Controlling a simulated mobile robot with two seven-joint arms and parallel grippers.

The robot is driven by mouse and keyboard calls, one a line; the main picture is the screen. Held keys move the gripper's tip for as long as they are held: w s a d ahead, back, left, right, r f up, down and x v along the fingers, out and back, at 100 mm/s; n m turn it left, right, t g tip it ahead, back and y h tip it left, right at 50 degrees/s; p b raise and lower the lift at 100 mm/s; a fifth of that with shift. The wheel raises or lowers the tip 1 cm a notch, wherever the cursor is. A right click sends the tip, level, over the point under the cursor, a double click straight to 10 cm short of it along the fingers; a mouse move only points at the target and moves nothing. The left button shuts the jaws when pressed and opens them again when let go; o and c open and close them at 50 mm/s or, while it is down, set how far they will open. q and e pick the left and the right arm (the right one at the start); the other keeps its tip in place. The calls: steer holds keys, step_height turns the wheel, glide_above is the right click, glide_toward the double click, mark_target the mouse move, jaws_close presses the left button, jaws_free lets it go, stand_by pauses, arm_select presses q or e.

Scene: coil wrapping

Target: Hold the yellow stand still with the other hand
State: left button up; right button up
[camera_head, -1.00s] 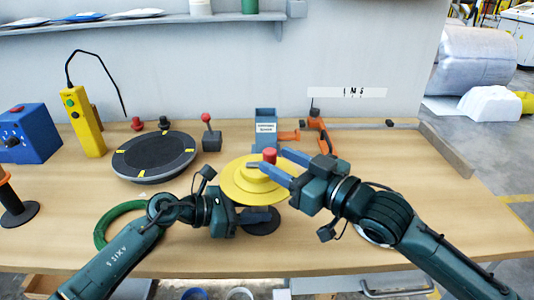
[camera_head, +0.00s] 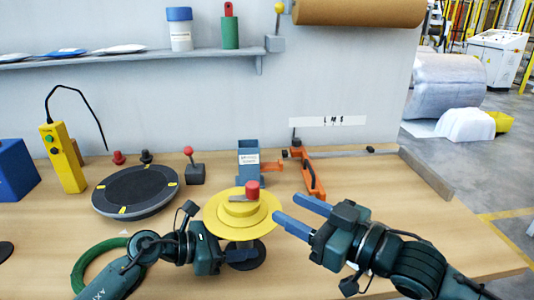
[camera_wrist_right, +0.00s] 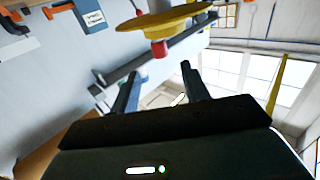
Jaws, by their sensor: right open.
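The yellow stand (camera_head: 225,221) is a wide round yellow disc with a smaller step and a red knob (camera_head: 252,188) on top. It stands on a dark round base near the table's front. My left gripper (camera_head: 238,251) is at the stem, below the disc; the disc and wrist hide its fingers in part, so its grip is unclear. My right gripper (camera_head: 291,211) is open and empty, just right of the disc and apart from it. The right wrist view shows the yellow disc (camera_wrist_right: 180,20) and red knob (camera_wrist_right: 159,48) beyond its spread fingers (camera_wrist_right: 159,82).
A black turntable (camera_head: 136,187) and a green ring (camera_head: 88,262) lie to the left. A blue holder (camera_head: 248,160), an orange clamp (camera_head: 312,175) and a red-knobbed lever (camera_head: 195,172) stand behind the stand. The table right of the right gripper is fairly clear.

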arm_select(q)
steer(key=shift+o, duration=1.3)
steer(key=shift+a, duration=0.1)
